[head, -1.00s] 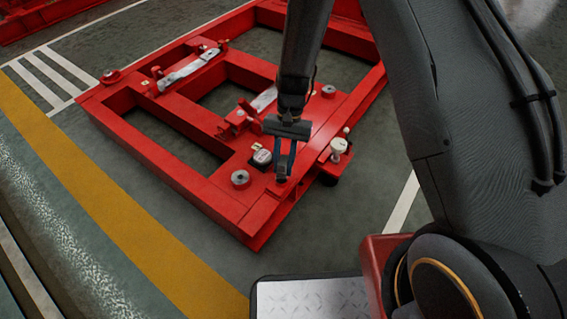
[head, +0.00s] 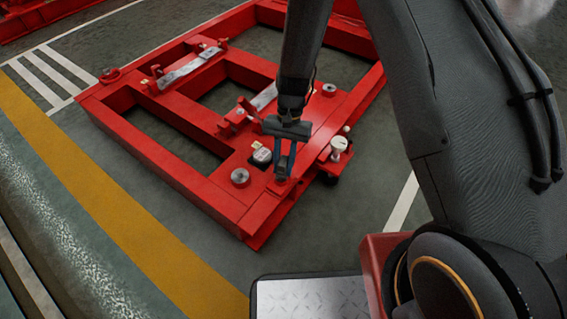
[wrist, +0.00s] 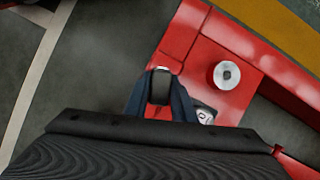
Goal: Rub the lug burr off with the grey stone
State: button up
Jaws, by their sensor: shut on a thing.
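My gripper (head: 283,167) points down at the near right part of the red frame (head: 205,190). Its blue fingers are shut on a small dark grey block, which looks like the grey stone (wrist: 160,86). In the wrist view the stone sits between the fingertips (wrist: 160,95), over or against a narrow red part near the frame's edge. I cannot tell whether it touches. The lug and its burr cannot be made out; the fingers and stone cover that spot.
A round metal disc on a red pad (head: 240,177) and a pale round-faced gauge-like part (head: 262,156) stand left of my gripper. A white-topped fitting (head: 338,146) stands close on the right. Open floor (head: 350,215) lies beyond the frame's right edge.

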jog(key=shift+f, duration=0.55)
